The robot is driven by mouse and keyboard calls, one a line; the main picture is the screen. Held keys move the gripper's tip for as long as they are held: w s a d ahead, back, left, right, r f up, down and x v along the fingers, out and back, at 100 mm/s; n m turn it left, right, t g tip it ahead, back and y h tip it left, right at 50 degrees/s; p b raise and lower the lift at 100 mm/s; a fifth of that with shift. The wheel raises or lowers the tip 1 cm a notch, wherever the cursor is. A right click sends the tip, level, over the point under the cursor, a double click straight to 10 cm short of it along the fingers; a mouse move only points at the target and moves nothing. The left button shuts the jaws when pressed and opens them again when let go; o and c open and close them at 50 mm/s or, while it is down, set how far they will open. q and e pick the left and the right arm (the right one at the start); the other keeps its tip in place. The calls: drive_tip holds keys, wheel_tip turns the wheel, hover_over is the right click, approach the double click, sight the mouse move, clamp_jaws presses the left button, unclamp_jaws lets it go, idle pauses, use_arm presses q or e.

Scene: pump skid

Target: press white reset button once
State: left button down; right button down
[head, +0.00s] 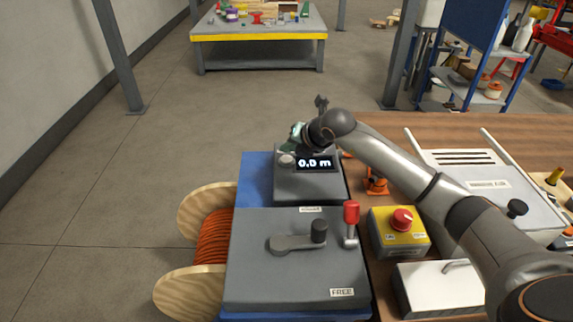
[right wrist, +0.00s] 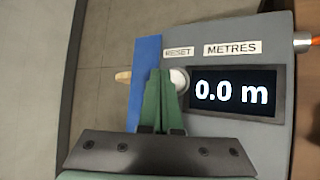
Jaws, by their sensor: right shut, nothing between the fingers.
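The white reset button (right wrist: 181,79) is a round pale knob under a RESET label (right wrist: 178,51), left of the display (right wrist: 232,92) that reads 0.0 m. In the head view the button (head: 287,160) is on the grey counter box (head: 300,187). My right gripper (right wrist: 161,78) has green fingers that are shut and empty. Its fingertips are at the left side of the button and hide part of it. I cannot tell whether they touch it. In the head view the right gripper (head: 298,138) is just above and behind the button. My left gripper is not in view.
A grey box with a crank (head: 300,242) and a red-knobbed lever (head: 351,220) is in front. A yellow box with a red button (head: 400,232) stands right of it. An orange cable reel (head: 213,240) is at left. My right arm crosses over the wooden bench (head: 470,135).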

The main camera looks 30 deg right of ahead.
drive_tip(key=shift+f, duration=0.1)
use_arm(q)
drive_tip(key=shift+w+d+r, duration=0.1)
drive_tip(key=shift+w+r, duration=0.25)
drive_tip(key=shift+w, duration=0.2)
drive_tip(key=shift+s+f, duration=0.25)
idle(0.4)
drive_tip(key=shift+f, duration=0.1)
use_arm(e)
drive_tip(key=shift+f, duration=0.2)
idle(0.5)
use_arm(q)
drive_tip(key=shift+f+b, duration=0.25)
drive_tip(key=shift+b, duration=0.15)
use_arm(e)
drive_tip(key=shift+f, duration=0.25)
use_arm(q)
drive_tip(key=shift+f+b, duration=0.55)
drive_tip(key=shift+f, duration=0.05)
use_arm(e)
drive_tip(key=shift+f, duration=0.6)
use_arm(q)
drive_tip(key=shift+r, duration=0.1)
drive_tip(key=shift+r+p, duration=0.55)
drive_tip(key=shift+p, duration=0.05)
use_arm(e)
drive_tip(key=shift+r, duration=1)
drive_tip(key=shift+r, duration=0.1)
